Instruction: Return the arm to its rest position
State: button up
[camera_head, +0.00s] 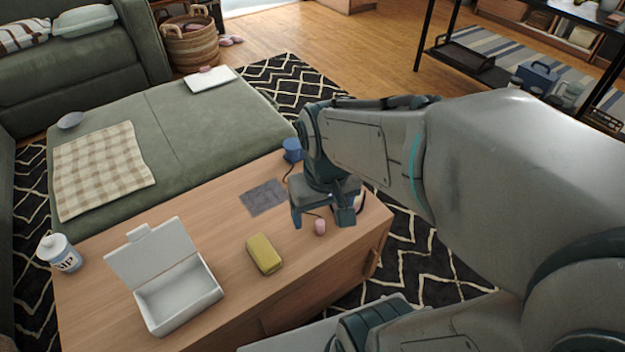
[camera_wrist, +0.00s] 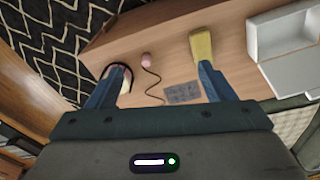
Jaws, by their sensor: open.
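My gripper (camera_head: 324,215) is at the end of my arm, over the right part of the wooden table (camera_head: 212,238). Its two blue fingers are spread apart in the wrist view (camera_wrist: 160,85), with nothing held between them. A small pink object (camera_head: 320,227) lies on the table just below the fingers in the head view, apart from them. It also shows in the wrist view (camera_wrist: 146,56). My arm is bent and reaches in from the right of the head view.
An open white box (camera_head: 182,290), a yellow block (camera_head: 264,254), a grey cloth (camera_head: 263,197) and a white jar (camera_head: 60,254) are on the table. A blue cup (camera_head: 292,150) stands near its back edge. A green ottoman (camera_head: 190,130) adjoins it. A black shelf (camera_head: 470,60) stands back right.

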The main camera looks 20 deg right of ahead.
jog(key=shift+s+d+r, duration=0.15)
jog(key=shift+s+r, duration=0.05)
jog(key=shift+s, duration=0.2)
notch_tip(320, 180, up, 27)
jog(key=t+p, duration=0.1)
jog(key=p, duration=2.3)
jog(key=shift+r+t+p, duration=0.2)
jog(key=shift+t+p, duration=0.1)
jog(key=shift+p, duration=0.05)
jog(key=shift+o, duration=0.4)
